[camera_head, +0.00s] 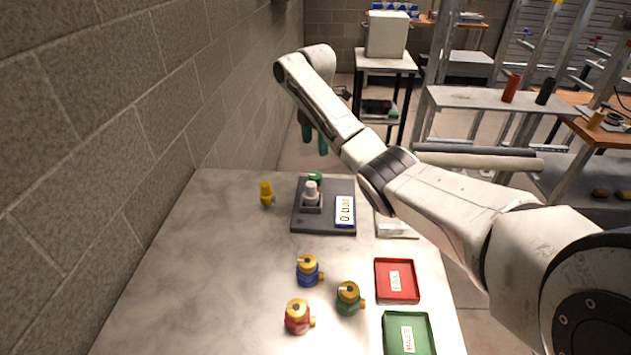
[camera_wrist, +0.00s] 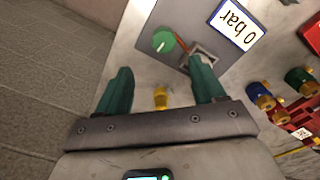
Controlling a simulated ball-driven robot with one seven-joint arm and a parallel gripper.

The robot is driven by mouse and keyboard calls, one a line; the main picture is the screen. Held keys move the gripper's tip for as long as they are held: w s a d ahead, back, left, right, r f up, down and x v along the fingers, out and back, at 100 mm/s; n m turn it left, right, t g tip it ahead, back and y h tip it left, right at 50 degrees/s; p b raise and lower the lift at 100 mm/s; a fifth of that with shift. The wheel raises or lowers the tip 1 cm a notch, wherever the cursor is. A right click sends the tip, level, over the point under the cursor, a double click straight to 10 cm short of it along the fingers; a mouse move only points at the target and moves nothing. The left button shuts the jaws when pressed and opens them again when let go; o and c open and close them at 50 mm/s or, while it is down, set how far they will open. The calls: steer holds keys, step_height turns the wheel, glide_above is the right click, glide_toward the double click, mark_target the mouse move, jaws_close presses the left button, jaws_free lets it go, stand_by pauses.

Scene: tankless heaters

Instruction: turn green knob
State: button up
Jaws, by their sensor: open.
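The green knob (camera_wrist: 163,41) is round with a light pointer mark and sits on a grey panel (camera_wrist: 185,22), next to a sign reading "0 bar" (camera_wrist: 237,22). In the head view my gripper (camera_head: 314,148) hangs above and behind the table's far edge.
A yellow fitting (camera_head: 266,193) stands left of the base. Blue (camera_head: 308,273), green (camera_head: 349,300) and red (camera_head: 297,318) valves with gold tops stand nearer. Red (camera_head: 397,296) and green (camera_head: 386,322) trays lie right. A block wall (camera_head: 130,110) bounds the left.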

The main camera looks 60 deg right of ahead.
mark_target(316, 175)
steer(key=f, duration=0.5)
steer(key=f+p, duration=0.1)
steer(key=f, duration=0.5)
steer(key=shift+s+a+f, duration=0.15)
steer(key=shift+s+f, duration=0.05)
steer(key=c, duration=1.1)
